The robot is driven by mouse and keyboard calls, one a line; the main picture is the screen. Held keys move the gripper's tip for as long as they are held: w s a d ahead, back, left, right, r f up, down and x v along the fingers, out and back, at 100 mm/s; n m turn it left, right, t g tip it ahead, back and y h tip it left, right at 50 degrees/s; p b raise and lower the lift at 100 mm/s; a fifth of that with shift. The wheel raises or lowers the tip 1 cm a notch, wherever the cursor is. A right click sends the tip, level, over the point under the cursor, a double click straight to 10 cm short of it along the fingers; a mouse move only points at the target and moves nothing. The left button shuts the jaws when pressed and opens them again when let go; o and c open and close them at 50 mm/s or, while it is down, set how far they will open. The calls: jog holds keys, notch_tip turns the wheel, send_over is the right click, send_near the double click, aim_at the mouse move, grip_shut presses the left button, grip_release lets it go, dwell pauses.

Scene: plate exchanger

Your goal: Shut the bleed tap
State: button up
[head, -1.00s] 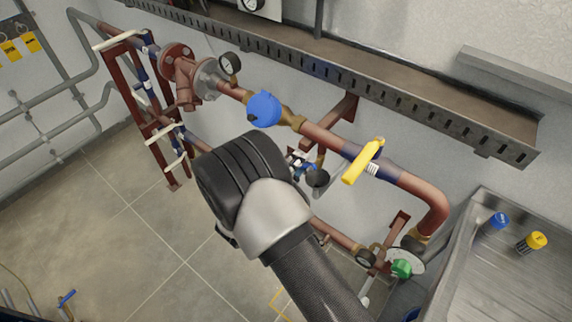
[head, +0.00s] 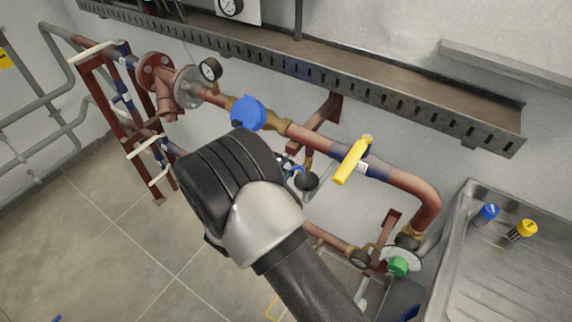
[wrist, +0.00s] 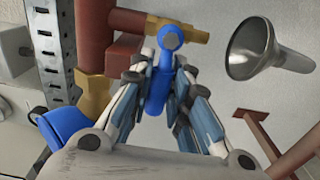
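The bleed tap shows in the wrist view as a blue lever (wrist: 158,92) with a round blue hub on a brass fitting (wrist: 184,32). My gripper (wrist: 166,62) is open, with one finger on each side of the lever. Narrow gaps seem to show beside the lever; contact is unclear. In the head view my wrist (head: 250,205) covers most of the tap, and only small blue parts show beside it. The fingers are hidden there.
A metal funnel (wrist: 256,50) is close to the right of the tap. A blue cap-shaped part (head: 247,112) and a yellow lever (head: 352,160) sit on the red pipe above. A steel sink (head: 470,275) stands at right. Open floor lies left.

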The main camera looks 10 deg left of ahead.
jog(key=o, duration=0.5)
jog(key=shift+c, duration=0.2)
jog(key=shift+r, duration=0.1)
jog(key=v, duration=0.8)
dwell(0.4)
